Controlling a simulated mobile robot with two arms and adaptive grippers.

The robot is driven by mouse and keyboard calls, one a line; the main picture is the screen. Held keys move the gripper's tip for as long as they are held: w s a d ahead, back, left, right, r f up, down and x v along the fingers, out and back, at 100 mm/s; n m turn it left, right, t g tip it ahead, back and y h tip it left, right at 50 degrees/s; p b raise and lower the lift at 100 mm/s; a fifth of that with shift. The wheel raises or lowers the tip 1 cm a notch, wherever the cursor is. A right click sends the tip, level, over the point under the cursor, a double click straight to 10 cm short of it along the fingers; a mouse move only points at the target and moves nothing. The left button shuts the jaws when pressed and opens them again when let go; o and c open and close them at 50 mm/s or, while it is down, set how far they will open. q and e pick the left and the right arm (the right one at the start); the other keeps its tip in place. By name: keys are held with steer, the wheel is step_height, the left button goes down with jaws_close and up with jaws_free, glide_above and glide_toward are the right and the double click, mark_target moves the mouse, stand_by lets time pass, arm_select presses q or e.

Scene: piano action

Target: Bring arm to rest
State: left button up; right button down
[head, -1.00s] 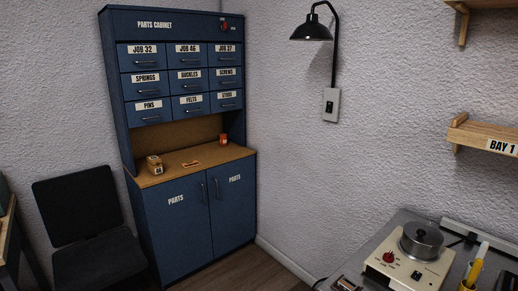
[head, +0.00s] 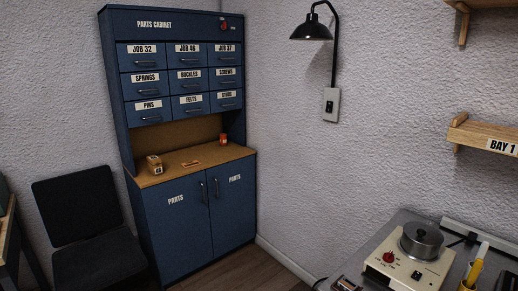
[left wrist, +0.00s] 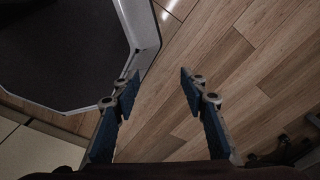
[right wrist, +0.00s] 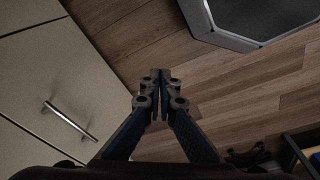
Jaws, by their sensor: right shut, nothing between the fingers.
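My left gripper (left wrist: 160,90) shows in the left wrist view with its blue fingers spread apart and nothing between them. Wood floor lies below it. My right gripper (right wrist: 160,80) shows in the right wrist view with its fingertips together and empty, over the wood floor. Neither arm shows in the head view.
A blue parts cabinet (head: 182,225) stands in the corner, with a dark chair (head: 75,225) left of it. A workbench (head: 400,222) with a beige hot-plate unit (head: 405,268) and a pot (head: 422,240) is at lower right. A drawer handle (right wrist: 70,122) shows in the right wrist view.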

steer(key=s+d+f+g, duration=0.1)
steer(key=s+d+f, duration=0.1)
steer(key=s+f, duration=0.9)
steer(key=s, duration=0.3)
steer(key=shift+d, duration=0.3)
steer(key=shift+s, duration=0.1)
